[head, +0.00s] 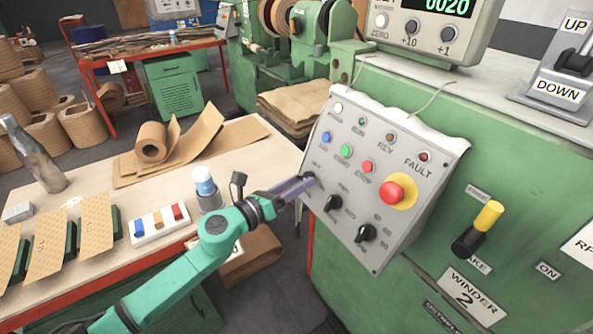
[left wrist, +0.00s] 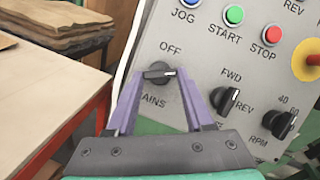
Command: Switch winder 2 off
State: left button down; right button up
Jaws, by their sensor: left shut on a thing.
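The winder 2 control panel (head: 365,185) is a tilted grey box on the green machine, above the WINDER 2 label (head: 468,292). Its mains switch (left wrist: 158,72) is a black rotary knob with OFF printed above it, lying roughly level in the left wrist view. My left gripper (head: 304,182) reaches the panel's left edge. In the left wrist view its purple fingers (left wrist: 158,80) stand either side of the mains switch, shut on it. In the head view the fingertips mostly hide the knob. My right gripper is not in view.
The FWD/REV knob (left wrist: 226,100) and RPM knob (left wrist: 280,123) are close to the right of the fingers. Buttons and the red emergency stop (head: 391,191) sit above and right. A workbench (head: 100,203) with paper and a bottle (head: 205,182) is left of my arm.

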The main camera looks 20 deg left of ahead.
pick_arm(q)
jog(key=n+y+p, duration=0.1)
jog(key=n+p, duration=0.3)
jog(key=p, duration=0.1)
jog(key=r+n+y+p, duration=0.1)
jog(key=n+y+p, duration=0.1)
jog(key=n+p, duration=0.2)
jog(key=n+g+y+p, duration=0.1)
jog(key=n+p, duration=0.3)
jog(key=p, duration=0.2)
jog(key=shift+d+r+y+p, duration=0.25)
jog(key=shift+d+y+p, duration=0.05)
jog(key=shift+p, duration=0.05)
jog(key=shift+f+n+g+p, duration=0.2)
jog(key=shift+n+g+p, duration=0.3)
jog(key=shift+n+p, duration=0.7)
jog(key=shift+c, duration=1.4)
grip_release()
jog(key=shift+f, duration=0.1)
jog(key=shift+s, duration=0.1)
jog(key=b+v, duration=0.2)
jog(key=v, duration=1.2)
jog(key=shift+s, duration=0.2)
jog(key=shift+d, duration=0.15)
